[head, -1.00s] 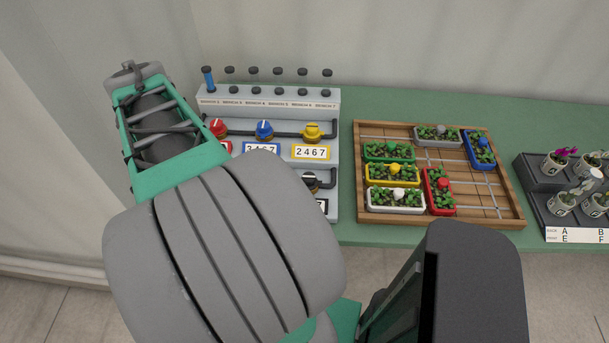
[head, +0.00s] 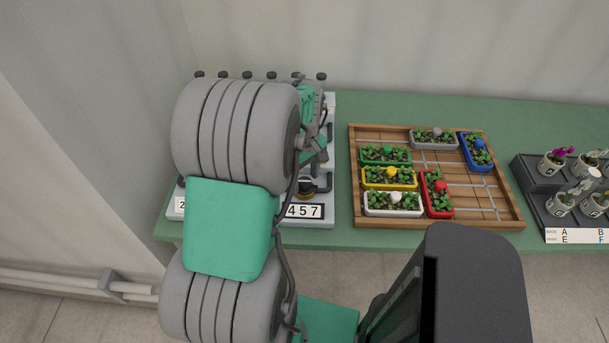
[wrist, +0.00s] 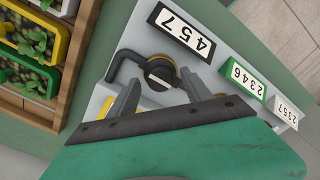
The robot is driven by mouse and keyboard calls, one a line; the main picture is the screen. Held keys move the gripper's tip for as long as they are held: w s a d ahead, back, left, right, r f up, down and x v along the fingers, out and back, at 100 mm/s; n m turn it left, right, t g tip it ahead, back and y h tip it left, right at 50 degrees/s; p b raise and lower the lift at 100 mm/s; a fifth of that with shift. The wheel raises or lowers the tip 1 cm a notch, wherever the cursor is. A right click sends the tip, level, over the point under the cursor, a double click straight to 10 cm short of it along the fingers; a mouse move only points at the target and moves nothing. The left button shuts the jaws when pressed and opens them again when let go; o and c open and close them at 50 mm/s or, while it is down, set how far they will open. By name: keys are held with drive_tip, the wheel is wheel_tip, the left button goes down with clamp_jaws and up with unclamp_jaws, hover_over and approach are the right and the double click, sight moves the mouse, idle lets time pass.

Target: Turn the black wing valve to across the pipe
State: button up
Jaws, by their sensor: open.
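The black wing valve (wrist: 159,73) sits on its brass-coloured body at the end of a dark bent pipe (wrist: 118,65), on the light grey panel. In the wrist view its round black top lies between my gripper's two fingers; which way its wing points is hard to tell. In the head view only a low part of this valve (head: 306,188) shows beside my arm. My gripper (wrist: 160,78) is open and empty, with one finger on each side of the valve. I cannot tell whether either finger touches it.
Number cards, among them a black-framed one (wrist: 180,29) and a green-framed one (wrist: 242,78), stand beside the valve. A yellow part shows behind one finger. A wooden tray (head: 511,215) of planters lies right of the panel. My arm hides most of the panel.

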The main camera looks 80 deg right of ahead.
drive_tip(key=shift+c, duration=0.4)
clamp_jaws()
